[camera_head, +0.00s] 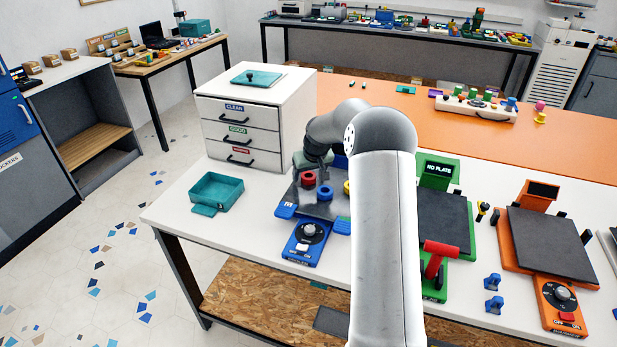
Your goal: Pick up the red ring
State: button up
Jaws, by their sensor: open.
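The farther red ring (308,179) is at the back left of the plate.
A teal tray (217,192) and a white drawer unit (258,117) stand left of the plate. A green printer (440,222) with a red lever (437,258) and an orange printer (550,243) are to the right. White tabletop is free in front of the tray.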

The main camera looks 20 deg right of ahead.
jog(key=shift+f, duration=0.15)
jog(key=shift+c, duration=0.3)
jog(key=c, duration=1)
